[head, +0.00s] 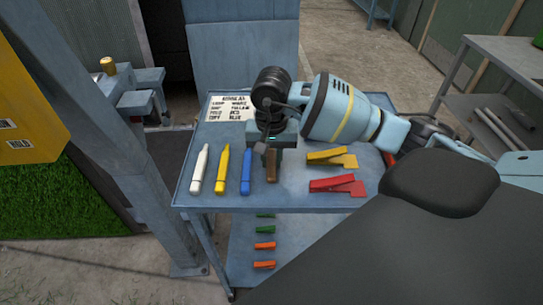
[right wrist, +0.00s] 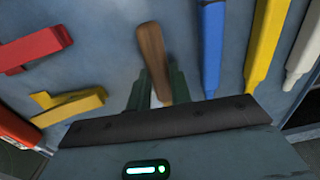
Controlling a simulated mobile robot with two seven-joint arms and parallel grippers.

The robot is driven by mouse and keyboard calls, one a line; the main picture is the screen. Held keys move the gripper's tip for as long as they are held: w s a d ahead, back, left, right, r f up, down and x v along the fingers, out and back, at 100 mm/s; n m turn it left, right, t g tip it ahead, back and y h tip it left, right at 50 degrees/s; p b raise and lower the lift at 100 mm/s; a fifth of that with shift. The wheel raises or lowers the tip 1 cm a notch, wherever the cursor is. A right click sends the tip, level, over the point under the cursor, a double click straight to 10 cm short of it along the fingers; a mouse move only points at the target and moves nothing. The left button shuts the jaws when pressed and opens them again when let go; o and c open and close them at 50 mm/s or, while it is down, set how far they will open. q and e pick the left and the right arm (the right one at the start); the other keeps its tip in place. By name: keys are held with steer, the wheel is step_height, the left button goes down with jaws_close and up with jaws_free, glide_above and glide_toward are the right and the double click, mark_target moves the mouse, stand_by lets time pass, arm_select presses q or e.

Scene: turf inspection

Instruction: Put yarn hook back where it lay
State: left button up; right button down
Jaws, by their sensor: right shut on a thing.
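The yarn hook shows as a brown wooden handle (head: 271,166) below my right gripper (head: 272,150) in the head view. In the right wrist view the handle (right wrist: 151,48) runs up from between the two dark green fingers (right wrist: 158,88). The right gripper is shut on it, over the blue-grey table top (head: 296,196), between the blue marker and the clips. The hook's metal end is hidden, and I cannot tell whether the handle touches the table. My left gripper is not in view.
White (head: 199,170), yellow (head: 222,169) and blue (head: 246,172) markers lie left of the hook. Yellow (head: 331,158) and red (head: 338,186) clips lie to its right. A printed card (head: 229,108) lies behind. A grey post (head: 105,140) stands left of the table. Small clips (head: 264,245) lie on a lower shelf.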

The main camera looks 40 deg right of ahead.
mark_target(271, 161)
steer(key=c, duration=1.3)
jaws_free()
steer(key=shift+f, duration=0.1)
steer(key=shift+o, duration=0.2)
step_height(271, 161, up, 12)
steer(key=shift+r, duration=0.2)
steer(key=shift+a+f, duration=0.1)
